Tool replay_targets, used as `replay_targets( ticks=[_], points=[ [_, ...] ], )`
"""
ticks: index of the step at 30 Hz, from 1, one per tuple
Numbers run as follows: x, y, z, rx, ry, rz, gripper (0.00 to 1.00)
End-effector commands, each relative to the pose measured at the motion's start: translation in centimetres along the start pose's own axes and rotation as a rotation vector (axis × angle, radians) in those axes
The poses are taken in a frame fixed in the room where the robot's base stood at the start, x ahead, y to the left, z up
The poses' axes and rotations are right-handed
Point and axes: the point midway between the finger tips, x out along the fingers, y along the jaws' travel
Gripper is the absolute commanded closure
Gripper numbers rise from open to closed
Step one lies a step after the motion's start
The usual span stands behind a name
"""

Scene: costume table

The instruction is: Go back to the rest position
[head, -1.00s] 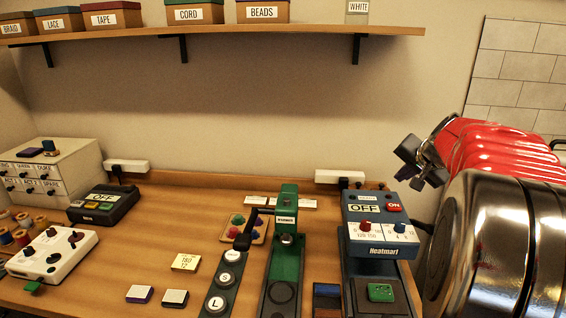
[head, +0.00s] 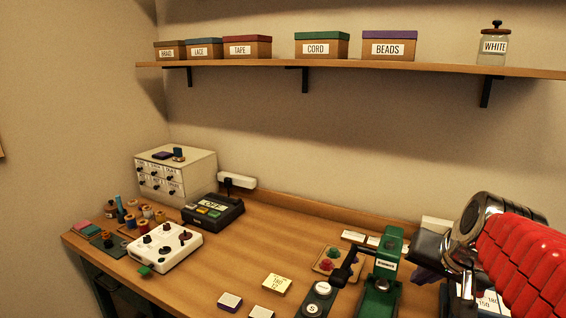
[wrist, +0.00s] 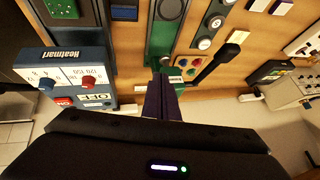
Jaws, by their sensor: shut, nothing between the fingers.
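My gripper (head: 424,276) is at the right of the head view, above the right part of the wooden table (head: 240,258), beside the green press (head: 383,270). It is partly hidden by my red and chrome arm. In the wrist view my gripper's two dark purple fingers (wrist: 163,98) lie together, shut and empty. They hang apart from the things below, in line with the green press's base.
A white control box (head: 165,247), a dark OFF device (head: 212,211) and a drawer cabinet (head: 176,172) stand at the left. A shelf (head: 350,65) with labelled boxes runs above.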

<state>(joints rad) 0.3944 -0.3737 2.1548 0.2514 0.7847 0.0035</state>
Motion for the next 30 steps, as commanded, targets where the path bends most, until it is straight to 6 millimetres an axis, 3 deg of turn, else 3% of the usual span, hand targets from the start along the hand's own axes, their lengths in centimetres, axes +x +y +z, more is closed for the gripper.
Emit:
replay_targets(
  ticks=[6,16,21,30],
  points=[
    [-1.3,-3.0,7.2,-0.184,-0.056,-0.014,1.0],
    [-2.6,-3.8,16.9,-0.441,-0.118,-0.02,1.0],
    [-2.7,-3.5,19.1,-0.506,-0.129,-0.018,1.0],
    [-2.7,-3.4,19.3,-0.512,-0.131,-0.016,1.0]
  ],
)
